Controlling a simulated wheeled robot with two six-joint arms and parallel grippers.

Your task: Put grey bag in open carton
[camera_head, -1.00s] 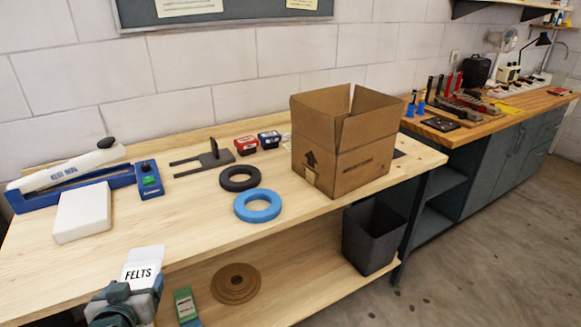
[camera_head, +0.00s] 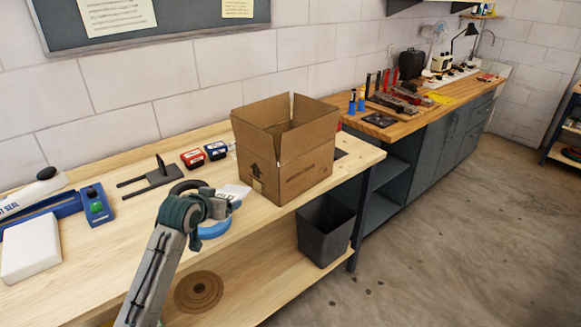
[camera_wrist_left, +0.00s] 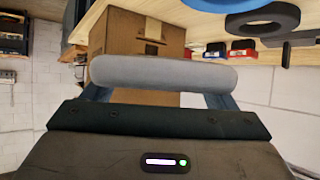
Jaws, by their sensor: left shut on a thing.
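The open carton (camera_head: 285,152) is a brown cardboard box standing on the wooden bench, its top flaps up. It also shows in the left wrist view (camera_wrist_left: 140,38), beyond the held bag. My left gripper (camera_head: 218,203) is in front of the carton's left side, outside it. It is shut on the grey bag (camera_wrist_left: 165,73), which shows as a rounded grey edge across the fingers in the left wrist view. In the head view the gripper hides most of the bag; a white label part (camera_head: 236,191) shows. My right gripper is in neither view.
A blue ring (camera_head: 214,230) and a dark ring lie on the bench behind my left gripper. Red (camera_head: 193,158) and blue (camera_head: 216,150) small boxes stand left of the carton. A dark bin (camera_head: 325,230) stands below the bench's right end.

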